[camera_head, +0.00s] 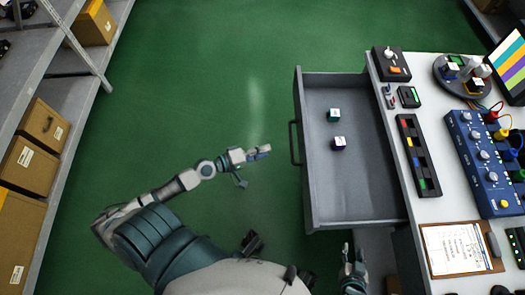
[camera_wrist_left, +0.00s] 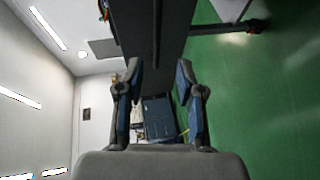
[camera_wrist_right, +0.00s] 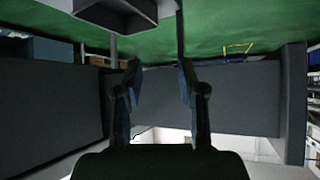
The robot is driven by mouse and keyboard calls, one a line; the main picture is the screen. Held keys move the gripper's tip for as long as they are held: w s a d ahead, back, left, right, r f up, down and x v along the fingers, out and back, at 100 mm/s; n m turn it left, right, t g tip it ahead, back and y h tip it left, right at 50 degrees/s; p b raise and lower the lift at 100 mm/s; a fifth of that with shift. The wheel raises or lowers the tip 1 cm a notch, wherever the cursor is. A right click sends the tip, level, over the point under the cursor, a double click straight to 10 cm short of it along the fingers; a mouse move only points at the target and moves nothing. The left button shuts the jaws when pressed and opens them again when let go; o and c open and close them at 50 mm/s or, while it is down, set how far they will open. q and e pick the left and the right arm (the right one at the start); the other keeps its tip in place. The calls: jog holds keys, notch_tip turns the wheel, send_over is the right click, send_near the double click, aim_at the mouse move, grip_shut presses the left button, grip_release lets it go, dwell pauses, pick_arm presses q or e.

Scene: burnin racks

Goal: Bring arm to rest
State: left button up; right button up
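My left arm reaches out over the green floor in the head view. Its left gripper (camera_head: 262,152) is just left of the open drawer's handle, apart from it as far as I can tell. In the left wrist view the left gripper's fingers (camera_wrist_left: 158,78) are spread with nothing between them. My right gripper (camera_head: 352,278) shows at the bottom edge of the head view, below the drawer and beside the bench. In the right wrist view its fingers (camera_wrist_right: 160,75) are spread and empty.
An open grey drawer (camera_head: 350,195) juts from the bench, with a green cube (camera_head: 333,115) and a dark purple cube (camera_head: 338,143) inside. The bench top (camera_head: 425,110) holds a blue device (camera_head: 480,160) and a clipboard (camera_head: 460,248). Shelves with boxes (camera_head: 30,160) stand left. Floor between is clear.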

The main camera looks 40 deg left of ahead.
dwell(0.4)
pick_arm(q)
jog(key=s+f+m+g+y+p, duration=0.25)
jog(key=s+f+m+p, duration=0.2)
jog(key=f, duration=0.55)
jog(key=s+d+f+m+g+y+p, duration=0.2)
jog(key=s+f+m+g+p, duration=0.1)
jog(key=s+f, duration=0.6)
jog(key=s+d+f+m+g+y+p, duration=0.2)
jog(key=s+f+m+g, duration=0.3)
jog(key=s+f, duration=0.4)
jog(key=s+g+y+p, duration=0.1)
jog(key=s, duration=0.3)
jog(key=shift+d+p, duration=0.4)
pick_arm(e)
jog(key=s+d+f+g+h, duration=0.1)
jog(key=s+d+f+g, duration=0.1)
jog(key=s+f+g, duration=0.2)
jog(key=s+d+f+g, duration=0.2)
jog(key=s+f+g, duration=0.2)
jog(key=s+f, duration=0.7)
notch_tip(320, 180, down, 8)
jog(key=shift+s+d+h, duration=0.2)
jog(key=shift+s+h, duration=0.05)
jog(key=shift+h, duration=0.15)
pick_arm(q)
jog(key=shift+a+f+m+g+y, duration=0.1)
jog(key=shift+m+g+y, duration=0.15)
